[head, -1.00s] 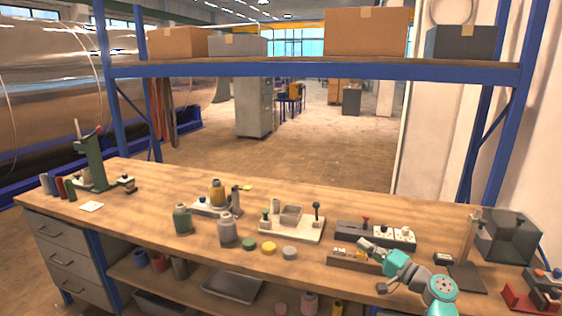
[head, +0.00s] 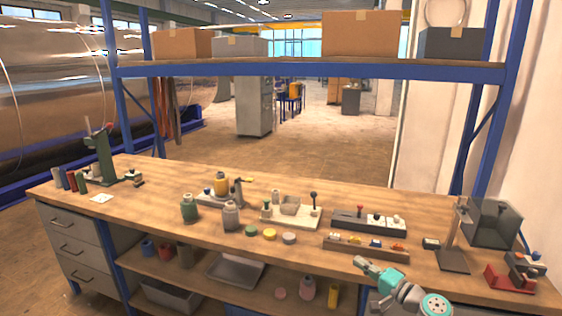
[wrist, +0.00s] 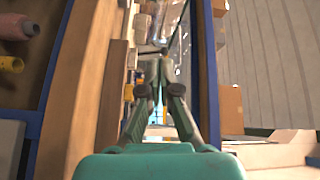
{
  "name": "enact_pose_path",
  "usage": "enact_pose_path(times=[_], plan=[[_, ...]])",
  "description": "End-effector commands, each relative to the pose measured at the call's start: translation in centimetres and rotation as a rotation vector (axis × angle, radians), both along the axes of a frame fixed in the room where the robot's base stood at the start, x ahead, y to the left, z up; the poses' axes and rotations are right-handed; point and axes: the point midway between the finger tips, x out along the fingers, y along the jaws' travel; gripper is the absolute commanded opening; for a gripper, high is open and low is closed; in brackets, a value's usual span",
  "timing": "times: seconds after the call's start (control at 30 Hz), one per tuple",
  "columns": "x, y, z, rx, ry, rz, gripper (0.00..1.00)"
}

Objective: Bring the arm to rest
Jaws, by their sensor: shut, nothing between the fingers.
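My gripper (head: 360,262) is teal and grey and shows at the lower right of the head view, at the bench's front edge. In the wrist view my gripper (wrist: 150,92) points away from the camera with its two fingers together. It is shut and empty. The wooden bench (head: 130,210) runs behind it. A wooden rack with small coloured parts (head: 340,250) lies on the bench just beyond the gripper, apart from it.
A grey switch box (head: 350,222), a dark stand (head: 453,262) and a red device (head: 505,280) stand on the right of the bench. A blue shelf frame (head: 300,70) rises behind.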

Motion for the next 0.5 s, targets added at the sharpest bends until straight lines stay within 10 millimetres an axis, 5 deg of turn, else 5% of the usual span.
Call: enact_pose_path(times=[0.27,0.5], plan=[[-3.3,1.4,-6.5,-0.067,0.054,-0.07,0.0],[-9.7,3.2,-15.0,-0.19,0.12,-0.173,0.0]])
